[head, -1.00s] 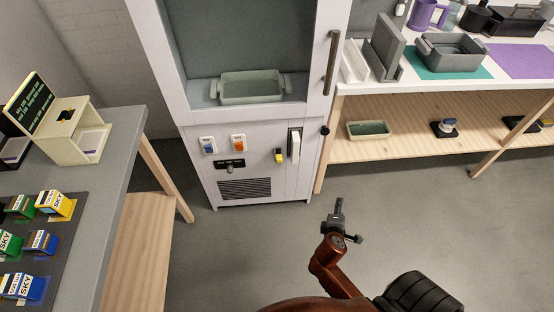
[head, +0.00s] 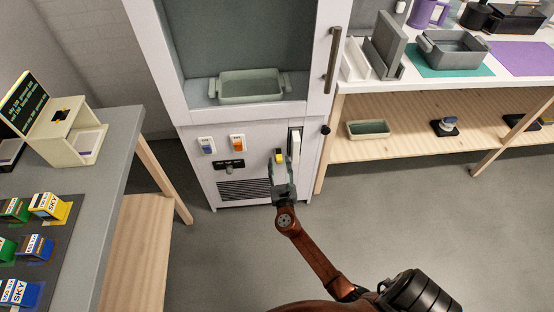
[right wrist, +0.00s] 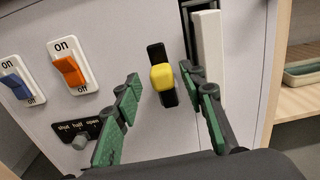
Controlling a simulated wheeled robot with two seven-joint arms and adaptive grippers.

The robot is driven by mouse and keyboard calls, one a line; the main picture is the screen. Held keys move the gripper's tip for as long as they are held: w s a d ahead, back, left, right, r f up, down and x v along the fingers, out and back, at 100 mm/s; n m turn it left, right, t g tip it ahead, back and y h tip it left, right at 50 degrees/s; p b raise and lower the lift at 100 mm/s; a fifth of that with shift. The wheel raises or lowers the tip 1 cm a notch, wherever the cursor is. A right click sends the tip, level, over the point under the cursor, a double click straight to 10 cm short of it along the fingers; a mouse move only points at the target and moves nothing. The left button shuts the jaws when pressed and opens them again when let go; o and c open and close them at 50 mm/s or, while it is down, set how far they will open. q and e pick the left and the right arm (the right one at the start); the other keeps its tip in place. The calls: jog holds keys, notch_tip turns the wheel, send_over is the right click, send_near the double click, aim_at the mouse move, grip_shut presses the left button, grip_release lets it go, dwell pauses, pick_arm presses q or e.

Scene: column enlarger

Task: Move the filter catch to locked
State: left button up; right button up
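A yellow knob (head: 280,157) on a short upright black plate sits on the pale cabinet front; it also shows in the right wrist view (right wrist: 163,76). No label on it is readable, so I cannot confirm that it is the filter catch. A long white upright lever (right wrist: 208,58) in a dark frame stands just right of it. My right gripper (right wrist: 170,86) is open and empty in front of the cabinet. Its green-padded fingers lie left and right of the yellow knob in the wrist view, apart from it. My left gripper is not in view.
A blue switch (right wrist: 16,85), an orange switch (right wrist: 72,72) and a slider marked shut, half, open (right wrist: 80,140) lie left of the knob. A vent (head: 243,189) is below. A wooden shelf (head: 400,147) adjoins at right, a grey table (head: 112,150) at left.

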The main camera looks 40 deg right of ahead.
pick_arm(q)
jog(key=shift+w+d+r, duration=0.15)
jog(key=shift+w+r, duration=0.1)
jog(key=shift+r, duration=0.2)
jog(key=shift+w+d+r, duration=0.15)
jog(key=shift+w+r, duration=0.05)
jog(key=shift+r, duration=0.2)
pick_arm(e)
jog(key=shift+x, duration=1.35)
jog(key=shift+c, duration=0.4)
jog(key=c, duration=0.9)
grip_shut()
jog(key=shift+a, duration=0.1)
